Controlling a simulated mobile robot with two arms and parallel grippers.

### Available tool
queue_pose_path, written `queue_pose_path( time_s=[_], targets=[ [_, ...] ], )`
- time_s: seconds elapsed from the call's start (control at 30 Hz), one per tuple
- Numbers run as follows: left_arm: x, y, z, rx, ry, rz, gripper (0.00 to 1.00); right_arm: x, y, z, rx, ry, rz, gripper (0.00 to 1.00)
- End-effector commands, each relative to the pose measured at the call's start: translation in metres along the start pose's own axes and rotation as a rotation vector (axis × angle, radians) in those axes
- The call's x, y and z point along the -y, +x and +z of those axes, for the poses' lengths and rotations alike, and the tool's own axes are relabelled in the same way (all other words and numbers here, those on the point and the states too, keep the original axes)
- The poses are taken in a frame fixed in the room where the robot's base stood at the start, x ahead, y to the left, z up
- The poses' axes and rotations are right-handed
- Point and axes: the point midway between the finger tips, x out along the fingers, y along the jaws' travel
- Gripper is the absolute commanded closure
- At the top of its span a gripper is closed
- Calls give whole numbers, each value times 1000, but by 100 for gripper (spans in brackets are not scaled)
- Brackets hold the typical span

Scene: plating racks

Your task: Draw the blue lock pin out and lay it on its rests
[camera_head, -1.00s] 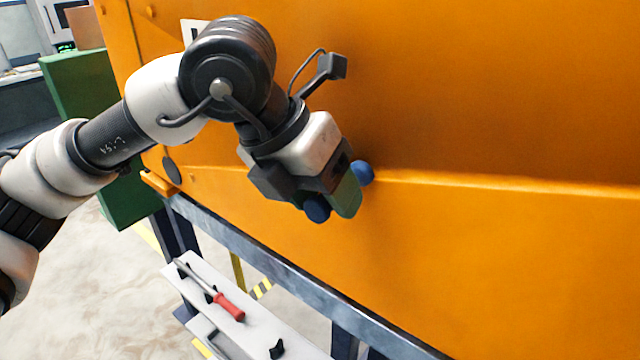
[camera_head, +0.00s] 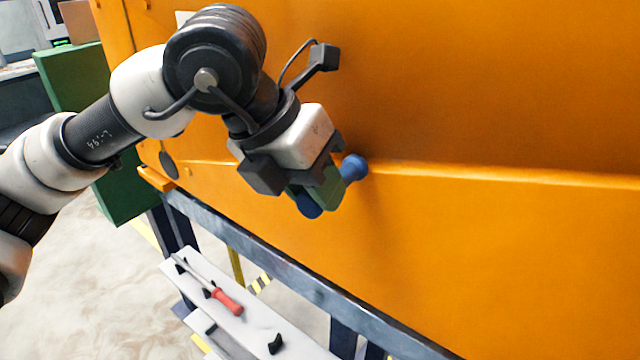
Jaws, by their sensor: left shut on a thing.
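The blue lock pin (camera_head: 354,167) shows as two rounded blue ends, one on each side of my left gripper's fingers, in front of the orange panel. My left gripper (camera_head: 320,188) is shut on the blue part between these ends, with green finger pads around it. The fingers hide its middle, and I cannot tell how much of the pin is still in the panel. Small black rests (camera_head: 275,343) stand on the white shelf (camera_head: 250,322) below. My right gripper is not in view.
A red-handled screwdriver (camera_head: 228,302) lies on the shelf's left part. A grey metal rail (camera_head: 290,280) runs between the orange panel (camera_head: 480,250) and the shelf. A green cabinet (camera_head: 80,80) stands at the back left.

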Motion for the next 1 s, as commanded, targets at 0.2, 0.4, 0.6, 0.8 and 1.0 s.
queue_pose_path(
  time_s=[0.2,0.4,0.6,0.8,1.0],
  targets=[
    [0,-4,-10,5,2,-1,100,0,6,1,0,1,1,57],
    [0,-8,-19,5,1,-1,100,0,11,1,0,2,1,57],
    [0,-11,-28,4,2,0,100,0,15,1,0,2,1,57],
    [0,-15,-36,4,2,-1,100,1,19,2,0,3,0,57],
    [0,-19,-45,4,2,-1,100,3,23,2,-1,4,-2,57]
  ],
)
